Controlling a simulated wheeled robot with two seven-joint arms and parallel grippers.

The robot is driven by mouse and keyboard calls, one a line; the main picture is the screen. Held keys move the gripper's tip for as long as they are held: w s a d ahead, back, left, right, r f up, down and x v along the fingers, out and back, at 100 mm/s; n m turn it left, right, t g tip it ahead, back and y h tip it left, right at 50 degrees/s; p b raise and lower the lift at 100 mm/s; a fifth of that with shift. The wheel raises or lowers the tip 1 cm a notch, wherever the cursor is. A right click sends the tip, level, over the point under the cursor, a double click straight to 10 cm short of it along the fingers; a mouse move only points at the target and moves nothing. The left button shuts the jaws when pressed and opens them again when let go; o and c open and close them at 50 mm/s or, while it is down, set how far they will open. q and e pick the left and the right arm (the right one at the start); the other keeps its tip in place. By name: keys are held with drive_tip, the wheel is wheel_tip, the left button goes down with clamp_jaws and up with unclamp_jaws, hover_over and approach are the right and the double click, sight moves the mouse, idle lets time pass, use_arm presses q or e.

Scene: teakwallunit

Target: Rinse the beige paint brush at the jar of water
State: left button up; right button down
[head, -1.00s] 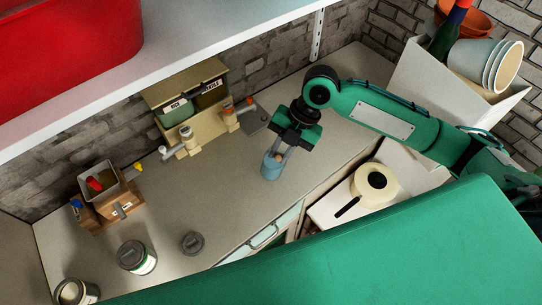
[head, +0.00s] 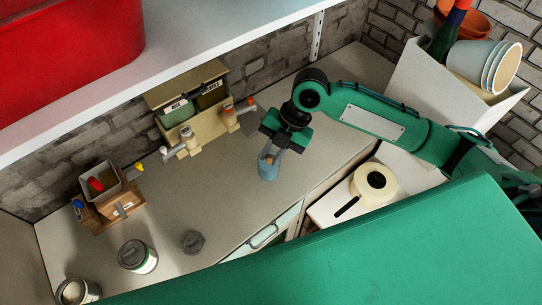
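A small blue jar (head: 267,171) stands on the worktop near its front edge, under my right gripper. My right gripper (head: 274,156) points down with its fingertips at the jar's mouth. A small tan-brown piece (head: 270,159), which looks like part of the beige paint brush, shows between the fingertips at the rim. The fingers seem shut on it. The rest of the brush is hidden by the gripper and the jar, and the water inside cannot be seen. My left gripper is not in view.
A wooden holder (head: 122,207), tins (head: 138,257) and a dark round pot (head: 193,242) are at left. A tape roll (head: 375,181) lies right. A shelf (head: 200,65) overhangs.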

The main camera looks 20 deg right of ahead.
drive_tip(key=shift+a+p, duration=0.25)
drive_tip(key=shift+p, duration=0.45)
idle(7.3)
